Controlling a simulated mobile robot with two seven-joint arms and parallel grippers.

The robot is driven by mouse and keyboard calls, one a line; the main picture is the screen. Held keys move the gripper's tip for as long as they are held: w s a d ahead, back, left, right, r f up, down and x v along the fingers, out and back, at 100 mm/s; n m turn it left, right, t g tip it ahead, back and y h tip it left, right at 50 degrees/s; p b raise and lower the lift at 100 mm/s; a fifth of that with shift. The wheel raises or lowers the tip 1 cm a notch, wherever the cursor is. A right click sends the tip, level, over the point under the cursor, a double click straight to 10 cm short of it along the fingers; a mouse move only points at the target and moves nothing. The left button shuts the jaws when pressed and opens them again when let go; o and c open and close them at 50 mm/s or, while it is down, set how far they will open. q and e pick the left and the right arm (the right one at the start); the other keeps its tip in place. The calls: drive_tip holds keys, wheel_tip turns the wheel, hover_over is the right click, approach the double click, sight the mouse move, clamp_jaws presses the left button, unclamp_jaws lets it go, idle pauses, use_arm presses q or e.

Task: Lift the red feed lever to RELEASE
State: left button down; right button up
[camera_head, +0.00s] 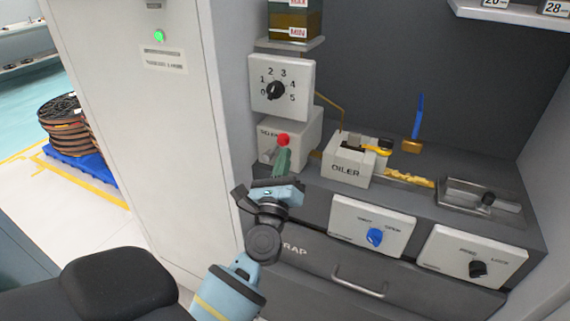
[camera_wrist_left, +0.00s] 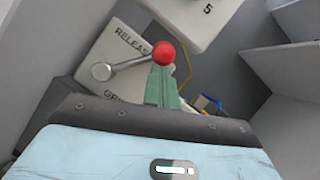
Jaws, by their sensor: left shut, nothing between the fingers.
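The red feed lever is a round red knob (camera_head: 283,140) on a metal arm, fixed to a white box (camera_head: 306,133) on the workbench. In the left wrist view the red knob (camera_wrist_left: 163,53) and its arm lead off a round pivot (camera_wrist_left: 101,71), between the word RELEASE above and a partly hidden word below, seemingly GRIP. My left gripper (camera_head: 284,155) has green fingers, shut with nothing between them. In the left wrist view its fingertips (camera_wrist_left: 163,70) are just below the knob; I cannot tell whether they touch it. My right gripper is not in view.
A dial panel (camera_head: 282,88) numbered 0 to 5 hangs above the lever box. An OILER box (camera_head: 349,158) with a yellow lever stands to the right. A blue-knob panel (camera_head: 372,226) and a black-knob panel (camera_head: 474,258) are on the bench front. A tall cabinet (camera_head: 150,130) is at left.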

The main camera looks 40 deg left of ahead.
use_arm(q)
drive_tip(key=n, duration=0.1)
drive_tip(key=r+n+g+y, duration=0.1)
drive_tip(key=n, duration=0.1)
drive_tip(key=shift+s+a+r+p, duration=0.1)
drive_tip(key=shift+a+p, duration=0.3)
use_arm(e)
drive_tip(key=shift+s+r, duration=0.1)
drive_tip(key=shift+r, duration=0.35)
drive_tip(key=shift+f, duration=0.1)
